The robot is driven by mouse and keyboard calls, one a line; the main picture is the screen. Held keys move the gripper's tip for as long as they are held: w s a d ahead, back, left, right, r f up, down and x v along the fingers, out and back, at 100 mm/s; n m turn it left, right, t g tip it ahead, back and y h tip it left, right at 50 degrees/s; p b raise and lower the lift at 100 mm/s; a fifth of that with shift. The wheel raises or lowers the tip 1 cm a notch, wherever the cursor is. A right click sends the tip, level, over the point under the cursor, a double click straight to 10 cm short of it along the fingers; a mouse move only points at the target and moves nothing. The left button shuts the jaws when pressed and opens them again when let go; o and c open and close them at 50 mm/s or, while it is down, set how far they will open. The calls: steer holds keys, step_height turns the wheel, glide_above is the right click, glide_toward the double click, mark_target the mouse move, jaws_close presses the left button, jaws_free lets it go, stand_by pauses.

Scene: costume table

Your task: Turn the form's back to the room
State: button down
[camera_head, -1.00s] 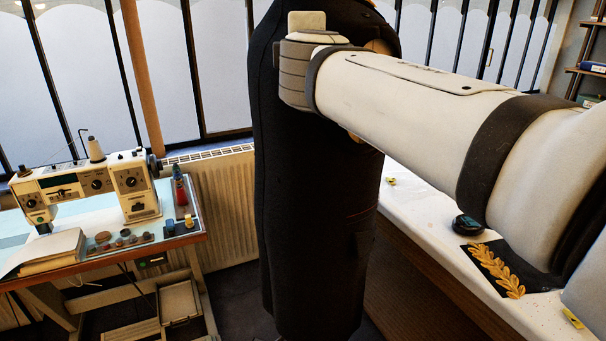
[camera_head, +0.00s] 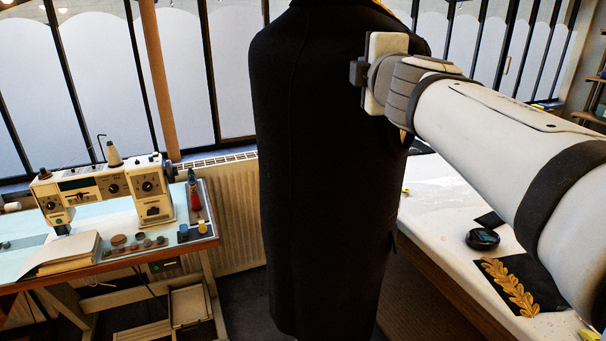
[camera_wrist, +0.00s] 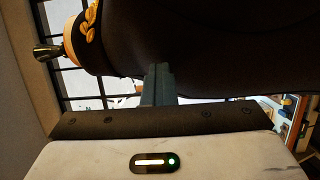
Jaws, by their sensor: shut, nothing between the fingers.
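The form (camera_head: 322,175) stands upright in the middle of the head view, wearing a long black coat. A broad plain face of the coat shows there, with a pocket flap at its right edge. In the wrist view the dark coat (camera_wrist: 220,45) fills the top. Its collar with gold leaves (camera_wrist: 88,24) and a metal knob (camera_wrist: 46,52) lie at upper left. My gripper (camera_head: 357,72) is at the coat's upper right in the head view. Its shut, empty fingers (camera_wrist: 158,72) overlap the coat's edge in the wrist view; I cannot tell whether they touch.
A table with a sewing machine (camera_head: 110,190) and a paper stack (camera_head: 68,252) stands at left. A radiator (camera_head: 232,215) is behind. At right, a white table (camera_head: 440,215) bears a round black object (camera_head: 482,239) and gold leaf embroidery (camera_head: 510,287), close under my arm.

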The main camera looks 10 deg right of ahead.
steer(key=shift+w+d+f, duration=0.1)
steer(key=shift+d+f, duration=0.15)
steer(key=shift+f, duration=0.1)
steer(key=w+d+p, duration=0.1)
steer(key=d, duration=0.5)
steer(key=shift+w+r, duration=0.2)
steer(key=shift+r, duration=0.05)
steer(key=shift+d, duration=0.1)
steer(key=d, duration=0.1)
steer(key=w+d, duration=0.1)
steer(key=d+p, duration=0.1)
steer(key=shift+w+r, duration=0.15)
steer(key=shift+w, duration=0.15)
steer(key=shift+a, duration=0.1)
